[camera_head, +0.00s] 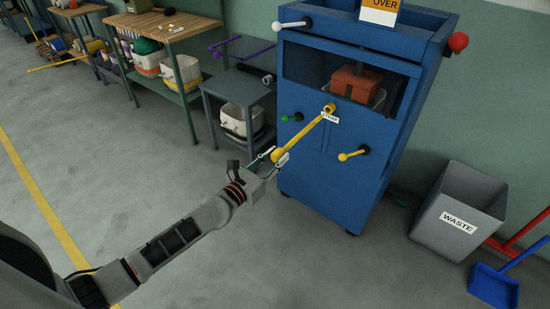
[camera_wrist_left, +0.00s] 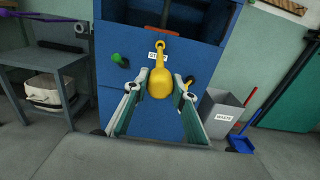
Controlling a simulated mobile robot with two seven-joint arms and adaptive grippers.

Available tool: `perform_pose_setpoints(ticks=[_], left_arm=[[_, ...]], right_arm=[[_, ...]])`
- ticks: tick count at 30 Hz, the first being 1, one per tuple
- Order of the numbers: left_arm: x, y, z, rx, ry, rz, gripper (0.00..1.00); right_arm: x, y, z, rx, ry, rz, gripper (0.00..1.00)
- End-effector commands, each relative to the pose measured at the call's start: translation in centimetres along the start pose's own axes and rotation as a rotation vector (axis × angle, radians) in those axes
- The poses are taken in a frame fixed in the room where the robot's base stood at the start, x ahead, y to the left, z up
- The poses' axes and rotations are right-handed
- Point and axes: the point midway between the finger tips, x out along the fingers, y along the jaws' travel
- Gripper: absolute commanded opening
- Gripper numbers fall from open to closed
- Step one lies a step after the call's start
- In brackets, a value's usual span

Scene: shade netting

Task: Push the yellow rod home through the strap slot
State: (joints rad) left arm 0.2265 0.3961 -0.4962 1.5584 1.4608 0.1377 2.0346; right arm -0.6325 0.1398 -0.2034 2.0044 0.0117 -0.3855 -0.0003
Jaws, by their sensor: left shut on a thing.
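The yellow rod (camera_head: 303,133) slants out from the front of the blue cabinet (camera_head: 305,163), with its thick rounded end toward me. Its far end meets the cabinet at the STRAP label (camera_head: 330,117), by a yellow ring (camera_head: 329,107); how deep it sits in the slot is hidden. My left gripper (camera_head: 275,157) is shut on the rounded end. In the left wrist view the yellow rod (camera_wrist_left: 160,83) lies between the two fingers of my left gripper (camera_wrist_left: 159,90), pointing at the cabinet. My right gripper is not in view.
A green knob (camera_head: 291,117) and a second yellow handle (camera_head: 352,155) stick out of the cabinet front on either side of the rod. A grey waste bin (camera_head: 432,202) stands to the right, a grey side table (camera_head: 240,88) to the left. The floor before the cabinet is clear.

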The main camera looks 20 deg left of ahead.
Motion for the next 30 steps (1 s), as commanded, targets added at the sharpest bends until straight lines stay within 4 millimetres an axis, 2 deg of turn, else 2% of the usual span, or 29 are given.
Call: perform_pose_setpoints(ticks=[6,15,30], left_arm=[[1.6,0.0,0.1,0.000,-0.002,0.000,0.00],[3.5,0.0,0.1,0.000,-0.002,0.000,0.00],[3.9,0.0,0.1,0.000,-0.002,0.000,0.00]], right_arm=[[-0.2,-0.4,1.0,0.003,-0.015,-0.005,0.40],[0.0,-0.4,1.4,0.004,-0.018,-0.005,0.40],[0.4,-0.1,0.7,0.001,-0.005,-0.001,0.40]])
